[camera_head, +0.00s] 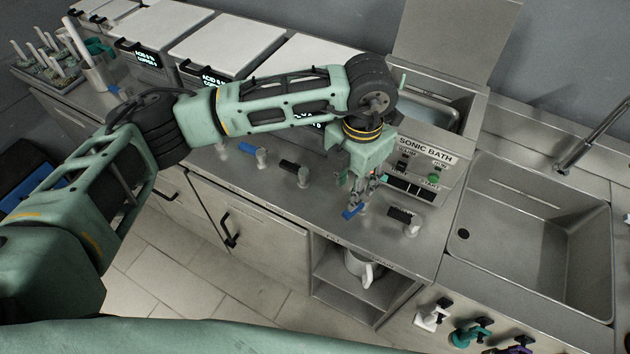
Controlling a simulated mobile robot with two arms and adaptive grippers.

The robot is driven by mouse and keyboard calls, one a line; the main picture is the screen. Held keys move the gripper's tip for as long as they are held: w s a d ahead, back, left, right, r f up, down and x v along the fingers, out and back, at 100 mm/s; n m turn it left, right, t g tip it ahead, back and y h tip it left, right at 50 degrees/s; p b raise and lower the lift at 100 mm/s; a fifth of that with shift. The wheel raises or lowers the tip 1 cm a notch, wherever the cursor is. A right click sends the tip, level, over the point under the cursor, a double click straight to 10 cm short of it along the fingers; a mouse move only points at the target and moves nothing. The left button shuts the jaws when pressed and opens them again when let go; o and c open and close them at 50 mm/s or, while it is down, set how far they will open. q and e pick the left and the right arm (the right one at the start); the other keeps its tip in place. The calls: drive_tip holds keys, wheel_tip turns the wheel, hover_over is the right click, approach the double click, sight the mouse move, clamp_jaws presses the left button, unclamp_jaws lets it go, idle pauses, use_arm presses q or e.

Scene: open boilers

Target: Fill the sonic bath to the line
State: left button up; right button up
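The sonic bath (425,160) is set in the counter right of centre, with its lid (455,40) standing open. Its metal basin (437,108) shows partly behind my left arm; I cannot make out a fill line or the water level. Its front panel has a green button (433,180) and a dark display. Below it on the counter are a blue-handled valve (352,211) and a black-handled valve (402,215). My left gripper (359,198) points down right at the blue handle and hides part of that valve; whether its fingers grip it is unclear. My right gripper is not in view.
More baths with white lids (228,47) line the counter to the left, with blue (248,148) and black (289,165) valve handles in front. A sink (535,240) with a faucet (590,140) is at right. A metal jug (360,267) stands on the shelf below.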

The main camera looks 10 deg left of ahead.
sight(354, 211)
use_arm(q)
drive_tip(key=f, duration=0.1)
drive_tip(key=d+f+p, duration=0.1)
drive_tip(key=f, duration=0.1)
drive_tip(key=f+p, duration=0.1)
drive_tip(key=shift+s+d+f, duration=0.25)
drive_tip(key=shift+s+d, duration=0.05)
drive_tip(key=shift+a+f+p, duration=0.25)
drive_tip(key=shift+f+p, duration=0.05)
drive_tip(key=shift+f, duration=0.8)
drive_tip(key=shift+w+f, duration=0.15)
drive_tip(key=shift+f, duration=0.35)
drive_tip(key=shift+c, duration=1.3)
clamp_jaws()
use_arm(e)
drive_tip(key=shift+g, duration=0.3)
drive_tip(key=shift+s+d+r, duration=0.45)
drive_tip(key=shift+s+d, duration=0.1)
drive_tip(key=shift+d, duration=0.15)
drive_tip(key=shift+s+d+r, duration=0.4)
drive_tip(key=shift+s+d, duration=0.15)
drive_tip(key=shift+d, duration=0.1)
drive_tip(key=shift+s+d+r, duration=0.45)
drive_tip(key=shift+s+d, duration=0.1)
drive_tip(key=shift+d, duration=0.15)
